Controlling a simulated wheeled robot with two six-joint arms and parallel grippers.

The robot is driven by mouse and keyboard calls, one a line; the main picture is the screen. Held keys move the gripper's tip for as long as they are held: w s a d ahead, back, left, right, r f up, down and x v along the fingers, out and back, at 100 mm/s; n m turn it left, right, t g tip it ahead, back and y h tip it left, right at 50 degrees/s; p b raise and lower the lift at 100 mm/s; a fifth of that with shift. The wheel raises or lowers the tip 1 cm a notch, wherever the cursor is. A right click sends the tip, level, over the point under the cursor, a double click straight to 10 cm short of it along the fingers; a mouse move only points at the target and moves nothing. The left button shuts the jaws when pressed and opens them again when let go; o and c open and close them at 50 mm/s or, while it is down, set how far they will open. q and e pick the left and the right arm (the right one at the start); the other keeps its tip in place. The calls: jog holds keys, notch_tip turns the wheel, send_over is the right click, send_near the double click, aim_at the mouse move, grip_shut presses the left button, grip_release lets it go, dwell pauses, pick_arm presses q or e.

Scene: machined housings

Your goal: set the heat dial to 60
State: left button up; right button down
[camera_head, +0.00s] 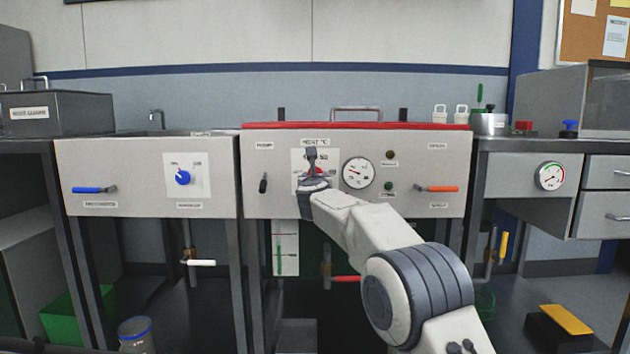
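The heat dial (321,171) is on the middle panel, on a white plate below the label "HEAT °C". Only small red parts of it show, because my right gripper (312,158) is in front of it. A scale number that looks like 50 shows at the upper right of the plate; the dial's pointer is hidden. The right gripper is at the dial, and its arm comes in from the lower right. I cannot tell whether its fingers are shut on the dial or only near it. My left gripper is not in view.
A round gauge (359,173) sits just right of the dial. An orange-handled lever (438,189) is farther right, and a black switch (263,184) is left. A blue dial (183,177) is on the left panel. A red-edged lid (355,126) tops the middle unit.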

jog(key=shift+f, duration=0.1)
dwell(0.4)
jog(key=shift+c, duration=1.5)
grip_release()
jog(key=shift+s, duration=0.1)
jog(key=s+b, duration=0.4)
jog(key=s, duration=0.6)
jog(key=shift+s, duration=0.15)
